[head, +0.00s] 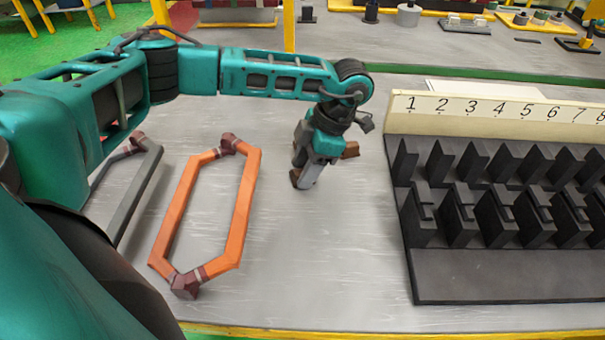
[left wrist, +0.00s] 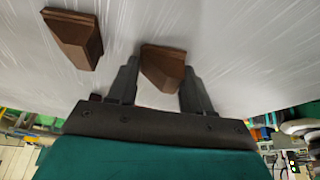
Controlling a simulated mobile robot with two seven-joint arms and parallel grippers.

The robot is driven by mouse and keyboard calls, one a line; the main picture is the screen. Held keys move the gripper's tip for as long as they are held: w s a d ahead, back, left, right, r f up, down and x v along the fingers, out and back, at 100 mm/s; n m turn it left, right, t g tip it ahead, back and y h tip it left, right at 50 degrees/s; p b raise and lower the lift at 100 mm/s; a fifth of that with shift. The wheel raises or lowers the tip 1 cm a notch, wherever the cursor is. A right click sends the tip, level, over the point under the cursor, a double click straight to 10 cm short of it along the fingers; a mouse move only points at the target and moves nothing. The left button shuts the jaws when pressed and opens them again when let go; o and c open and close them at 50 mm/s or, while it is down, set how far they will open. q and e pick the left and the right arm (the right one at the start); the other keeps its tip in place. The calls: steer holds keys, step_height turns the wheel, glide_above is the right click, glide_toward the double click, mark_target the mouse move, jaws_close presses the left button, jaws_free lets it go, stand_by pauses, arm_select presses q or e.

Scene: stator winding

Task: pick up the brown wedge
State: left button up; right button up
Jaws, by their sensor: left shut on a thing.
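My left gripper (head: 305,182) points down over the grey table, to the right of the orange coil. It is shut on a brown wedge (left wrist: 162,68), which sits between the two fingers in the left wrist view. In the head view a small part of this wedge (head: 295,177) shows beside the fingers; the rest is hidden. I cannot tell whether it touches the table. A second brown wedge (head: 350,150) lies on the table just right of the gripper; it also shows at the upper left of the left wrist view (left wrist: 75,38). My right gripper is not in view.
An orange coil (head: 242,212) and a grey coil (head: 136,197) lie at the left. A black slotted stator block (head: 500,277) with a numbered strip (head: 484,112) stands at the right. The table between the orange coil and the block is clear in front of the gripper.

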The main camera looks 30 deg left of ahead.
arm_select(q)
steer(key=c, duration=0.3)
steer(key=shift+r, duration=0.15)
